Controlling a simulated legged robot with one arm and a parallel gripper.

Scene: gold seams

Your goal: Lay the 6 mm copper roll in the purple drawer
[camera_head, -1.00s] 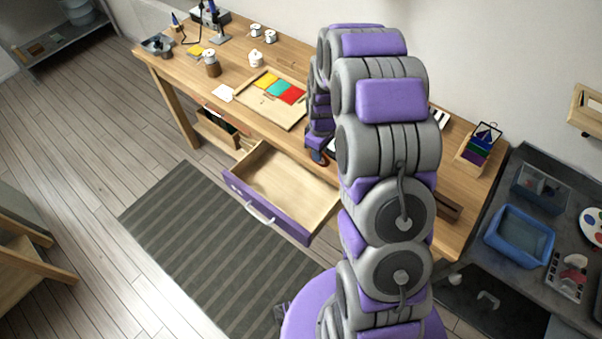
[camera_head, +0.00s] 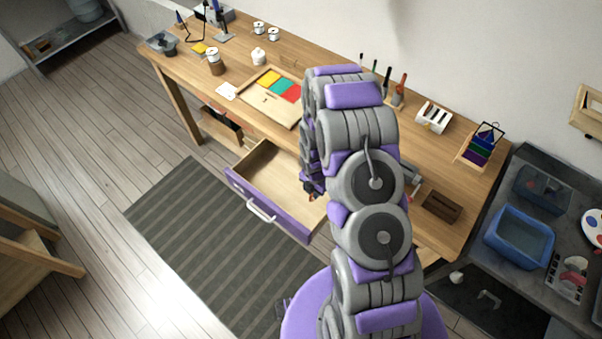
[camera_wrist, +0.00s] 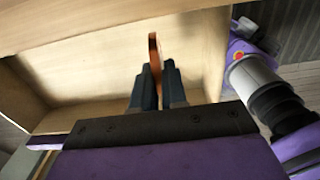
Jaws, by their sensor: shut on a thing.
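The purple drawer (camera_head: 278,215) is pulled out from the workbench, and its pale wooden inside looks empty in the head view. My gripper (camera_head: 311,192) is over the right part of the drawer, partly hidden by my arm. In the wrist view my gripper (camera_wrist: 158,72) is shut on the copper roll (camera_wrist: 153,50), a thin orange-brown disc seen nearly edge-on between the fingertips. The drawer's wooden floor and walls (camera_wrist: 85,65) lie around and beyond the roll. I cannot tell whether the roll touches the drawer floor.
A wooden tray with coloured sheets (camera_head: 262,105) lies on the workbench (camera_head: 330,85) behind the drawer. A dark wooden block (camera_head: 441,206) and a white slotted holder (camera_head: 434,117) stand to the right. A striped rug (camera_head: 200,235) covers the floor in front.

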